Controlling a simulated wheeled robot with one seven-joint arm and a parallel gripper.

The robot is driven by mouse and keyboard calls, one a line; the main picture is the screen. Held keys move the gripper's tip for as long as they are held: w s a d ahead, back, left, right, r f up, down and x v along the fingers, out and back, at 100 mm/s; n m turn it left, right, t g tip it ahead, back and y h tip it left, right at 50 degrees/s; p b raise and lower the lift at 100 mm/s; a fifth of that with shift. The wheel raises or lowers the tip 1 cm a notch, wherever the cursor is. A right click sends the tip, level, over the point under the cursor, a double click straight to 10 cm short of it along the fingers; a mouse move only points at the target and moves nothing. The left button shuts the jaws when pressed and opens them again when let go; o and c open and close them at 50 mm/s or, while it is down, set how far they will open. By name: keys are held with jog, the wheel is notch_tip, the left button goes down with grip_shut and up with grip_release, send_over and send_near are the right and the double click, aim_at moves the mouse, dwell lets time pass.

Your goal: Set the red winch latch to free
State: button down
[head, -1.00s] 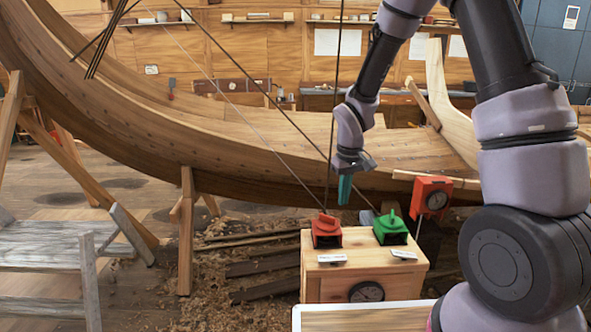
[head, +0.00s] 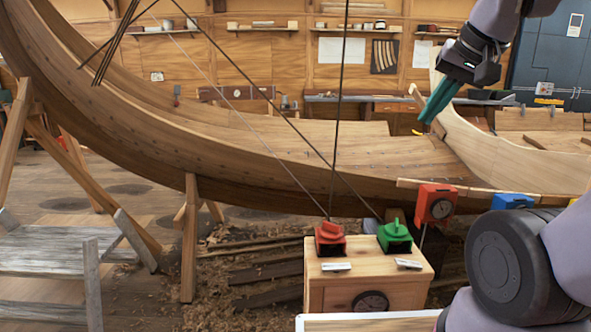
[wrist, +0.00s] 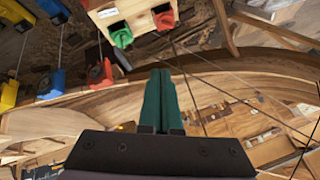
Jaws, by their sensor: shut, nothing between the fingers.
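The red winch (head: 330,238) sits at the left on top of a wooden box (head: 334,284), with a small white label in front of it. A green winch (head: 395,238) sits beside it on the right. In the wrist view the red winch (wrist: 163,18) and green winch (wrist: 120,35) show upside down near the top. The latch setting on the red winch is too small to tell. My gripper (head: 428,119) is high at the upper right, well apart from both winches. Its green fingers (wrist: 162,100) are together and empty.
Dark ropes run from the winches up past the clinker hull (head: 250,150). A red gauge box (head: 435,203) and a blue box (head: 512,201) stand right of the wooden box. A wooden trestle (head: 189,235) stands at left.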

jog(key=shift+s+r, duration=0.1)
jog(key=shift+s, duration=0.25)
jog(key=m+g+h, duration=0.2)
jog(key=m+g, duration=0.5)
jog(key=m, duration=0.6)
send_over(347, 266)
notch_tip(347, 266, down, 33)
jog(key=shift+w+m, duration=0.1)
jog(key=shift+m, duration=0.2)
notch_tip(347, 266, down, 14)
jog(key=shift+f, duration=0.1)
